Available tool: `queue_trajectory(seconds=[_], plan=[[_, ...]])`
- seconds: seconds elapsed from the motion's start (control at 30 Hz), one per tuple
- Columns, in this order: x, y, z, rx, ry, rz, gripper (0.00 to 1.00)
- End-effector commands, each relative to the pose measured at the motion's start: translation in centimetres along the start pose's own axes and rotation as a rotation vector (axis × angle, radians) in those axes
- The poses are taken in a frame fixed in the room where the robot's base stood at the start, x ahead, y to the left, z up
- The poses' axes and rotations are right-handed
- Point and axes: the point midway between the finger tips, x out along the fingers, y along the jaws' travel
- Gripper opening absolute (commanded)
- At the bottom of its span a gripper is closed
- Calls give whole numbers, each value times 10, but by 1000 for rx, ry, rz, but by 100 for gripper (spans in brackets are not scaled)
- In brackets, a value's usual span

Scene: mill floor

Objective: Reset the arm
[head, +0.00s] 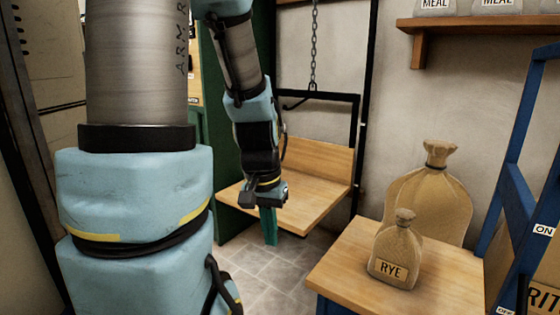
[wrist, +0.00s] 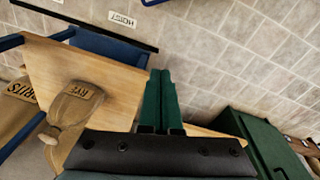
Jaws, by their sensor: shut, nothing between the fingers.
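My gripper (head: 269,226) hangs from my arm in the middle of the head view, its green fingers pointing down. It is in front of the hanging wooden platform (head: 320,197) and left of the wooden table, apart from the sacks. In the wrist view my gripper (wrist: 161,90) shows its two green fingers side by side, shut with nothing between them.
A small RYE sack (head: 397,250) stands on the wooden table (head: 450,272), with a larger sack (head: 445,190) behind it. A blue frame (head: 518,190) stands at right. A shelf (head: 470,24) holds MEAL sacks. Tiled floor (head: 255,270) is clear below my gripper.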

Motion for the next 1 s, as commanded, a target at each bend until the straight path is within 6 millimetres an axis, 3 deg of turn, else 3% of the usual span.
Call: queue_trajectory(seconds=[0.17, 0.2, 0.53, 1.0], plan=[[-9, -46, 15, -263, 70, -87, 0], [-24, -46, 14, -271, 72, -89, 0], [-99, -40, 7, -264, 67, -85, 0], [-242, -31, -5, -263, 67, -85, 0]])
